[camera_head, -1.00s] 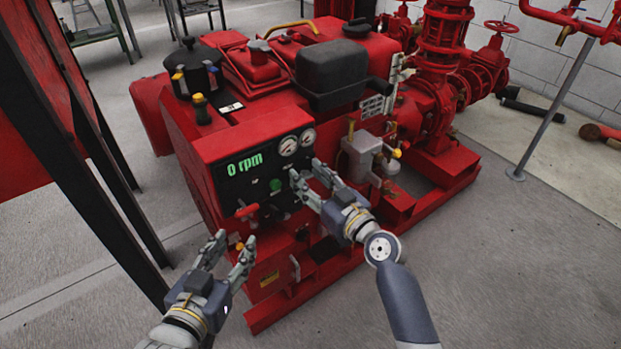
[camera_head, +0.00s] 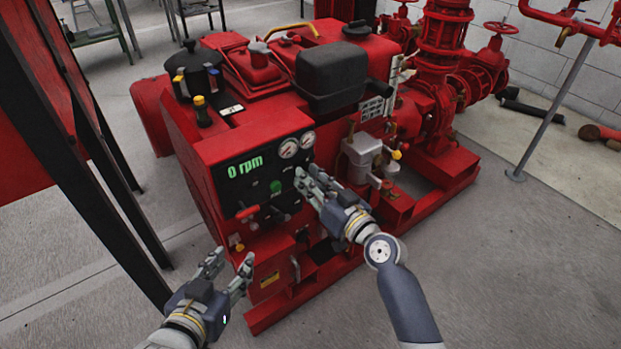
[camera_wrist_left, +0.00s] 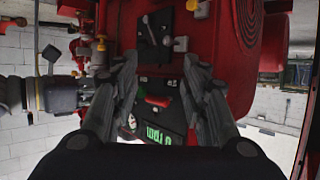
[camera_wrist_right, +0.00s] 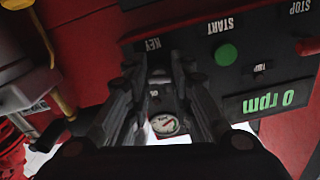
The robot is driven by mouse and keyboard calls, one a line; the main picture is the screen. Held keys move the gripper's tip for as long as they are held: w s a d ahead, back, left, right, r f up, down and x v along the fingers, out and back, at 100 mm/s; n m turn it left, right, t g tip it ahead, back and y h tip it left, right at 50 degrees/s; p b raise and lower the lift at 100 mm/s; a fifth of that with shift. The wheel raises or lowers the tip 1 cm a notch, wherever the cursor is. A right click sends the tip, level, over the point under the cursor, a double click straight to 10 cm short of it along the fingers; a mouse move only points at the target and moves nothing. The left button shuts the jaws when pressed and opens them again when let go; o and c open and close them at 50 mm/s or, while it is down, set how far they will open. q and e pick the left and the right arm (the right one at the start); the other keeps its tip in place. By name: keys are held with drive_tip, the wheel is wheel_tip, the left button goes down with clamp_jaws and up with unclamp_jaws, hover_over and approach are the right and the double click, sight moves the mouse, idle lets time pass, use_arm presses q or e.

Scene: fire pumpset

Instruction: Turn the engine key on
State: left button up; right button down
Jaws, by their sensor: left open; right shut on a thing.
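The engine's black control panel (camera_head: 230,193) faces me on the front of the red pump engine. Its display (camera_head: 245,170) reads 0 rpm, upside down in the right wrist view (camera_wrist_right: 268,104). My right gripper (camera_head: 309,175) is at the panel's right side, shut on the engine key. In the right wrist view its fingertips (camera_wrist_right: 160,62) meet just by the KEY label (camera_wrist_right: 153,44); the key itself is hidden between them. My left gripper (camera_head: 232,262) is open and empty, in front of and below the panel.
A green START button (camera_wrist_right: 226,54) and a red STOP knob (camera_head: 247,211) sit on the panel. Two round gauges (camera_head: 298,144) stand at its top right. A dark frame post (camera_head: 95,170) rises at the left. The floor at front right is clear.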

use_arm(q)
drive_tip(key=s+a+f+g+y+p, duration=0.1)
drive_tip(key=s+a+f+g, duration=0.1)
drive_tip(key=s+f+g, duration=0.2)
drive_tip(key=shift+s+a+f, duration=0.15)
drive_tip(key=shift+s+f, duration=0.65)
drive_tip(key=shift+f, duration=0.1)
use_arm(e)
drive_tip(key=shift+f+m, duration=0.1)
drive_tip(key=shift+m, duration=3.3)
drive_tip(key=c, duration=1.4)
unclamp_jaws()
drive_tip(key=v, duration=1.2)
drive_tip(key=shift+s, duration=0.1)
